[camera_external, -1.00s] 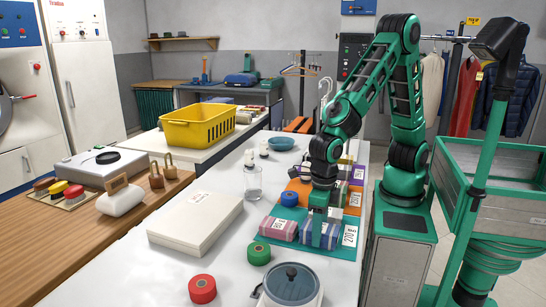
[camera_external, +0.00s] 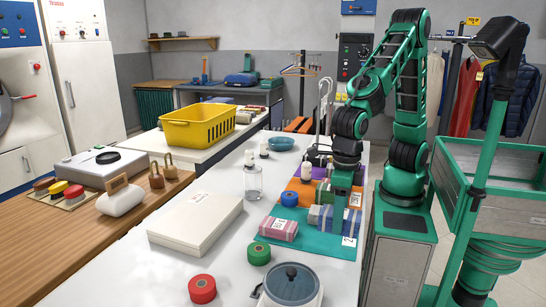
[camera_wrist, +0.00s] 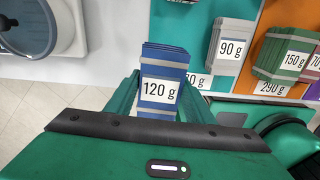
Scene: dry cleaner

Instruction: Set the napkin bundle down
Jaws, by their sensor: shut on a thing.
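My gripper (camera_external: 340,215) points down over the teal mat (camera_external: 300,246) at the right side of the white table. It is shut on a blue napkin bundle (camera_wrist: 165,58), which sits between the two fingers in the wrist view and bears a "120 g" card. In the external view the bundle (camera_external: 326,215) is partly hidden by the fingers. I cannot tell whether its underside touches the mat. A pink striped bundle (camera_external: 278,229) lies on the teal mat to the left of my gripper.
A lidded pot (camera_external: 290,286), a green roll (camera_external: 259,254) and a red roll (camera_external: 202,289) stand nearer. White table surface is free left of the mat.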

